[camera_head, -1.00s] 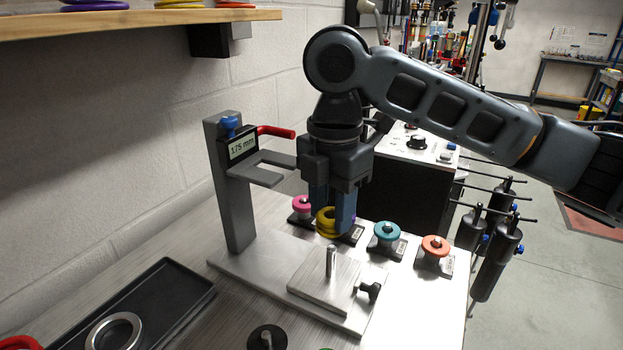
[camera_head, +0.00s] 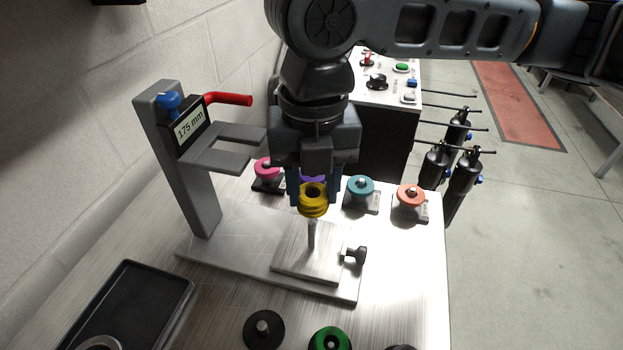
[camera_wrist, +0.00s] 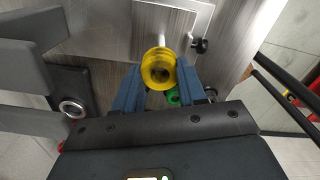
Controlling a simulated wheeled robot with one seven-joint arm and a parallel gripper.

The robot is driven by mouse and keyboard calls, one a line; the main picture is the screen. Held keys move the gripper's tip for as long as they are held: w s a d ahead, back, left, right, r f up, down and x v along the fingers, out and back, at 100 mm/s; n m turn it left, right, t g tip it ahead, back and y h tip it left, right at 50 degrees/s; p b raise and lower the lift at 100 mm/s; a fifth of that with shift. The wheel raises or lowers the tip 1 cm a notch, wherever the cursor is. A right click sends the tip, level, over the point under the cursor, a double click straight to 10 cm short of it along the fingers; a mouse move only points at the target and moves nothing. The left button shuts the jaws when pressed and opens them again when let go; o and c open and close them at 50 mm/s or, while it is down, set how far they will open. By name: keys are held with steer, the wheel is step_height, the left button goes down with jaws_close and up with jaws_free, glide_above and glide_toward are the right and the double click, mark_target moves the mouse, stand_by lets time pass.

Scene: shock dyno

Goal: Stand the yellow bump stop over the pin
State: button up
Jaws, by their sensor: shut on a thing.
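The yellow bump stop (camera_head: 313,201) is a ribbed ring with a hole through it. My gripper (camera_head: 312,190) is shut on it, with a blue finger on either side, and it also shows between the fingers in the wrist view (camera_wrist: 158,70). The metal pin (camera_head: 311,235) stands upright on a square plate (camera_head: 290,262) of the grey stand. In the head view the bump stop appears just above the pin's top. In the wrist view the pin (camera_wrist: 162,40) shows beyond the ring. I cannot tell whether they touch.
A grey forked arm (camera_head: 215,158) with a 175 mm display and red lever rises left of the plate. Pink, purple, teal (camera_head: 360,187) and orange (camera_head: 410,196) rings sit on stands behind. A black knob (camera_head: 354,256) sticks out at the plate's right. A black tray (camera_head: 130,300) lies front left.

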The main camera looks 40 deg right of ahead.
mark_target(313, 228)
steer(key=shift+f+b, duration=3.45)
steer(key=shift+f, duration=1.2)
steer(key=o, duration=1.1)
steer(key=shift+r+p, duration=0.3)
steer(key=shift+r, duration=3.65)
steer(key=shift+r, duration=0.1)
